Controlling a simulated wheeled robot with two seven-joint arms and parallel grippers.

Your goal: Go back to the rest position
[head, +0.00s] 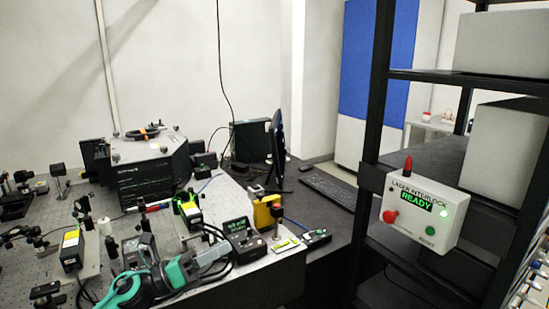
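My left gripper (212,256), with teal and dark arm parts behind it and grey fingers, shows low in the head view, left of centre. It reaches over the front of the optical bench (250,273), pointing up and right. Its fingers look close together, but I cannot tell whether they are shut or whether anything is between them. It is left of a black controller with a green display (241,237); the gap between them is unclear. My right gripper is not in view.
Optical mounts, a large dark spectrometer box (150,180) and a yellow device (266,212) crowd the bench. A monitor (277,150) and keyboard (330,188) stand behind. At right, a black rack (372,135) carries a white laser interlock box (420,212) reading READY, with a green light.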

